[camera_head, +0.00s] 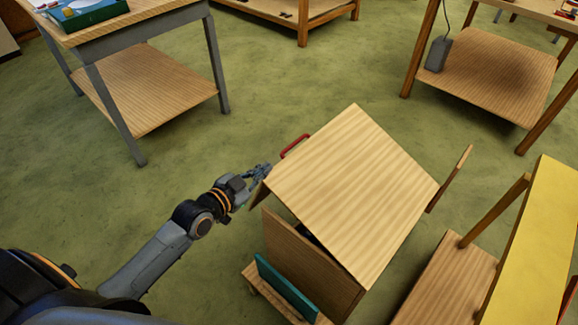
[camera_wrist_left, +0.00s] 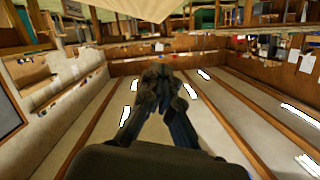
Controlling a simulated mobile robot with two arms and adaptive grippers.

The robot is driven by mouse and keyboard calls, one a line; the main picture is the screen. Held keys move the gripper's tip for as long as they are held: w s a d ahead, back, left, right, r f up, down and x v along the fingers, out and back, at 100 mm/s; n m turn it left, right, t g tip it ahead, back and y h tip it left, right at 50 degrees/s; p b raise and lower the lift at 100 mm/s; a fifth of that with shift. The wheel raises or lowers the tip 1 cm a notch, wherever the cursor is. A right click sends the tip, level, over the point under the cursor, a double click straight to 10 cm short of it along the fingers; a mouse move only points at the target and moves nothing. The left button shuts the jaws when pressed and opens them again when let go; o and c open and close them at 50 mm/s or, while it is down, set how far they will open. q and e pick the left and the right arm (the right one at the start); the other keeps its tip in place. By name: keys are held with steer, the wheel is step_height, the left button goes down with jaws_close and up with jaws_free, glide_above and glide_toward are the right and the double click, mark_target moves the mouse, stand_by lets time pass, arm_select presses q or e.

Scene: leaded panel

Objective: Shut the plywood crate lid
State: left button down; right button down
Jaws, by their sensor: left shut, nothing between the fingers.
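The plywood crate's lid (camera_head: 352,185) is a pale wood panel, seen from above in the head view. It lies tilted over the crate (camera_head: 308,262), with a dark gap between it and the crate's wall. My left gripper (camera_head: 264,172) is shut and empty, at the lid's left corner. I cannot tell whether it touches the lid. In the left wrist view the gripper's closed fingers (camera_wrist_left: 162,82) point away over the room, and a pale panel edge (camera_wrist_left: 130,8), perhaps the lid, shows at the top. My right gripper is not in view.
A red handle (camera_head: 294,146) shows beside the lid's far left edge. A teal panel (camera_head: 287,287) stands at the crate's near side. A table (camera_head: 135,27) is at the upper left, and a yellow-topped stand (camera_head: 538,245) is at the right. Green floor lies open beyond the crate.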

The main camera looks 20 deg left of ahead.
arm_select(q)
glide_above(280, 168)
steer(key=d, duration=0.2)
steer(key=shift+w+a+f, duration=0.1)
steer(key=shift+a+f, duration=0.1)
steer(key=shift+f, duration=1.05)
steer(key=f, duration=0.1)
steer(key=a+f+b, duration=0.1)
steer(key=shift+a+f, duration=0.1)
steer(key=shift+f, duration=0.3)
steer(key=shift+a+f, duration=0.2)
steer(key=shift+f, duration=0.2)
